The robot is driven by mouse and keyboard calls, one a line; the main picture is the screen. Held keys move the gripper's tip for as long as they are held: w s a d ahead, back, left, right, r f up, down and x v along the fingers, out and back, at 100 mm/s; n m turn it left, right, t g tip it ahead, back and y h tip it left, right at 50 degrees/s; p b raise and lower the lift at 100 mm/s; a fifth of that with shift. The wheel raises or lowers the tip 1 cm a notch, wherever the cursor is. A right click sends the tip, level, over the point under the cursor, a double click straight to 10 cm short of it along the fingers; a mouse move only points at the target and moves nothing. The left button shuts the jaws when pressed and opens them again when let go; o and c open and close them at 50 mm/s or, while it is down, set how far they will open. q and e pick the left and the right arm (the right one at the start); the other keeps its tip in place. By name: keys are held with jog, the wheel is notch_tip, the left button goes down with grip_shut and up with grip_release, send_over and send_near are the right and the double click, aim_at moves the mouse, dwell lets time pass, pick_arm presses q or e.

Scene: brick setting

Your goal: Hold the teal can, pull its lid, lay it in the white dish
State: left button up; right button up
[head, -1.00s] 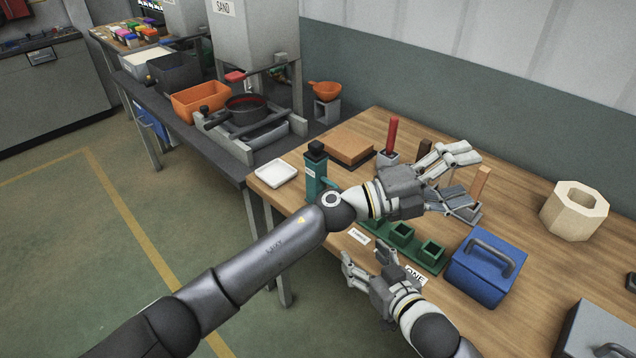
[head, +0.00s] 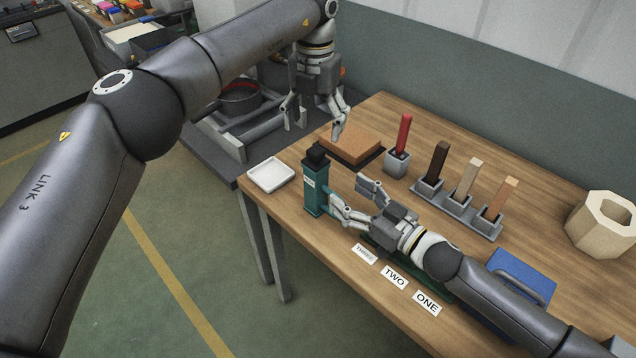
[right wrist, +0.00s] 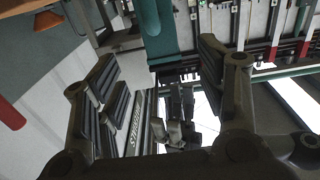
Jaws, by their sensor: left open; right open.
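The teal can (head: 314,192) stands upright near the table's left end, with its black lid (head: 316,157) on top. The white dish (head: 271,175) lies empty to the left of the can. My left gripper (head: 313,122) is open and empty, pointing down, above and behind the can in the picture. My right gripper (head: 347,196) is open just right of the can, its fingers towards the can's side. In the right wrist view a teal part (right wrist: 158,28) shows between and beyond the open fingers; whether they touch it I cannot tell.
A brown block (head: 350,145) lies behind the can. A red stick (head: 404,135) and several wooden sticks stand in grey holders at the back. A blue box (head: 522,275) and a pale octagonal ring (head: 603,225) are to the right. Labels (head: 394,277) line the front edge.

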aim_at(323, 177)
pick_arm(q)
jog(key=shift+f, duration=0.15)
pick_arm(e)
jog(key=x, duration=0.8)
jog(key=shift+w+a+f, duration=0.1)
jog(key=shift+w+a, duration=0.1)
jog(key=shift+a, duration=0.05)
pick_arm(q)
jog(key=shift+s, duration=0.1)
pick_arm(e)
jog(key=shift+w+a, duration=0.45)
jog(key=shift+a, duration=0.1)
jog(key=shift+w, duration=0.1)
